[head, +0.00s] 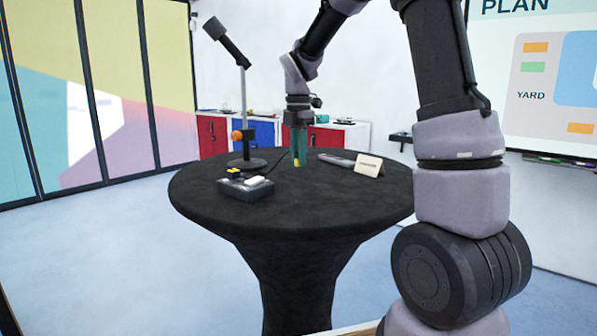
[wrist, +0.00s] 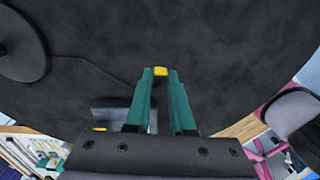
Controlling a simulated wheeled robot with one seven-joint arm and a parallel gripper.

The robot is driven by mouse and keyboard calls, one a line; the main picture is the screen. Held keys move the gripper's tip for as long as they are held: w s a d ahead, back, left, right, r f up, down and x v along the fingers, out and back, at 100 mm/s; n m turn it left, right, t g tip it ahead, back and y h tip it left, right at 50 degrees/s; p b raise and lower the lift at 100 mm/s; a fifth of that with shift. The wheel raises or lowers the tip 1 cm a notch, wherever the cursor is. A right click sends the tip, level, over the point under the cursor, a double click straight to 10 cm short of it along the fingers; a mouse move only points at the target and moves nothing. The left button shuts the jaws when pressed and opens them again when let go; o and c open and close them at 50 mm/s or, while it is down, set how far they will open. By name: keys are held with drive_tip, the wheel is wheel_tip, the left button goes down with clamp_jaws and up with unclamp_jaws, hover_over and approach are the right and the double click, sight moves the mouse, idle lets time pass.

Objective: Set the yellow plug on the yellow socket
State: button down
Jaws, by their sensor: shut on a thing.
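My gripper (head: 298,157), with green fingers, points down above the round black table and is shut on the yellow plug (head: 296,162). In the wrist view the plug (wrist: 160,71) shows as a small yellow block between the fingertips. The yellow socket (head: 233,170) is a yellow patch on top of a dark box (head: 245,190) at the table's front left. The plug is apart from it, to the right. In the wrist view a bit of yellow (wrist: 99,129) shows on the box (wrist: 108,104), which is partly hidden by my gripper.
A black desk lamp (head: 243,100) stands on the table (head: 300,215) behind the box; a thin cable runs from its base. A dark handheld item (head: 338,159) and a cream card (head: 369,165) lie to the right. The table's middle front is clear.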

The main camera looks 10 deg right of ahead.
sight(297, 156)
wheel_tip(297, 156, up, 4)
drive_tip(key=shift+r, duration=0.1)
drive_tip(key=shift+a+r, duration=0.2)
drive_tip(key=shift+w+a+r, duration=0.25)
drive_tip(key=shift+a, duration=2.6)
drive_tip(key=shift+w+a+r, duration=0.3)
drive_tip(key=shift+a, duration=2.55)
drive_tip(key=shift+w+a+r, duration=0.25)
drive_tip(key=shift+a, duration=2.6)
drive_tip(key=shift+f, duration=0.2)
drive_tip(key=shift+f, duration=1.05)
drive_tip(key=shift+f, duration=0.75)
